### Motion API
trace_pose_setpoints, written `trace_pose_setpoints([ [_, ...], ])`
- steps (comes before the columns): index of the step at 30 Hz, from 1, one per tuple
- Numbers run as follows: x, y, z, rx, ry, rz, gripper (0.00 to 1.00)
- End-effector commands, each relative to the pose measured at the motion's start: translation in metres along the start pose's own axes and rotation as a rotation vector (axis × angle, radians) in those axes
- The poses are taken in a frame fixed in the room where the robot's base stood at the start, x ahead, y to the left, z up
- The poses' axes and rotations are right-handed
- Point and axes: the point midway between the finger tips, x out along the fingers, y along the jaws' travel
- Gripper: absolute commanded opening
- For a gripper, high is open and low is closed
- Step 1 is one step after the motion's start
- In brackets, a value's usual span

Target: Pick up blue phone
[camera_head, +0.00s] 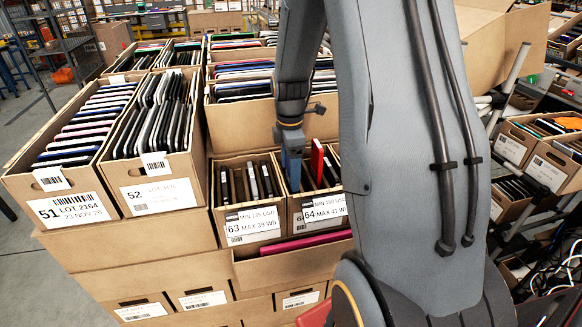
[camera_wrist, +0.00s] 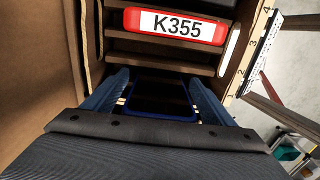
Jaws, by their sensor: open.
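My gripper (camera_head: 291,172) points down into carton 64 (camera_head: 318,207), near its left side. In the wrist view, my gripper (camera_wrist: 159,80) has its two blue fingers apart, one on each side of a phone with a dark face and a blue edge (camera_wrist: 160,97). This blue phone stands in a slot of the carton. Small gaps show beside it, so the fingers do not look closed on it. Its lower part is hidden by the gripper body in the wrist view. I cannot make it out in the head view.
Carton walls are close on both sides. Carton 63 (camera_head: 252,224) is left; cartons 51 (camera_head: 72,210) and 52 (camera_head: 160,196) are farther left.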

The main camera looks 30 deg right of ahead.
Motion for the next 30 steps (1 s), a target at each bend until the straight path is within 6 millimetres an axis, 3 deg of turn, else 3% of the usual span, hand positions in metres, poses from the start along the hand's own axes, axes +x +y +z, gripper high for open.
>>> trace_pose_setpoints([
  [7, 0.001, 0.0, 0.0, 0.0, 0.0, 0.001, 0.76],
  [15, 0.001, 0.0, 0.0, 0.0, 0.0, 0.001, 0.33],
  [23, -0.001, 0.001, 0.0, 0.0, 0.0, 0.002, 0.33],
  [30, -0.03, 0.002, 0.0, 0.0, 0.0, 0.006, 0.33],
])
